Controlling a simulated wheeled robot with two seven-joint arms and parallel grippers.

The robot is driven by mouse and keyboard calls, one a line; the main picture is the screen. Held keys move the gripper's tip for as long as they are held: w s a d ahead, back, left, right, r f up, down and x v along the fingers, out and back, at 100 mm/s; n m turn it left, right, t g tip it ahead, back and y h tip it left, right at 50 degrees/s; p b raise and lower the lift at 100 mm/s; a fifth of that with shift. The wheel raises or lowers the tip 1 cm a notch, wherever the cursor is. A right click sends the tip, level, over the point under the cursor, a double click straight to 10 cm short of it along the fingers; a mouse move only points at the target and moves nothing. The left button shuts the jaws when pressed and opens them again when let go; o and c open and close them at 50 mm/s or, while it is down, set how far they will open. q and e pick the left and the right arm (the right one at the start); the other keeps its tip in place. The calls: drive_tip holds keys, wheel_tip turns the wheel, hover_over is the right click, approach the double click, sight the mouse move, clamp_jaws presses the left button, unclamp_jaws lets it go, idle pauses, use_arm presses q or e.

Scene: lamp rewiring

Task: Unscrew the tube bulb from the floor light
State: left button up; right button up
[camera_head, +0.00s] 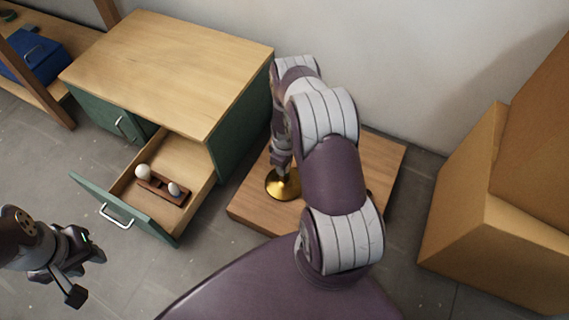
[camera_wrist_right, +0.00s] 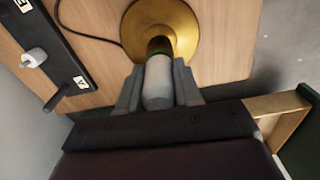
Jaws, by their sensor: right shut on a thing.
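The floor light (camera_head: 283,186) has a round brass base and stands on a low wooden platform. Its base also shows in the right wrist view (camera_wrist_right: 184,25). The tube bulb (camera_wrist_right: 158,92) is whitish, with a green ring at its brass socket. My right gripper (camera_wrist_right: 157,78) is shut on the tube bulb, one finger on each side. In the head view my right arm hides most of the light above its base. My left gripper (camera_head: 86,274) is open and empty at the lower left, apart from the drawer.
A green cabinet (camera_head: 170,65) with a wooden top has its drawer (camera_head: 125,208) pulled out. Cardboard boxes (camera_head: 490,220) stand at the right. A black strip (camera_wrist_right: 62,62) with a white knob lies on the platform (camera_head: 375,160).

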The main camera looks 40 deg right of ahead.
drive_tip(key=shift+n, duration=0.8)
drive_tip(key=n, duration=0.2)
drive_tip(key=shift+r+n, duration=0.1)
drive_tip(key=shift+n, duration=0.3)
drive_tip(key=n, duration=0.4)
drive_tip(key=shift+n, duration=0.6)
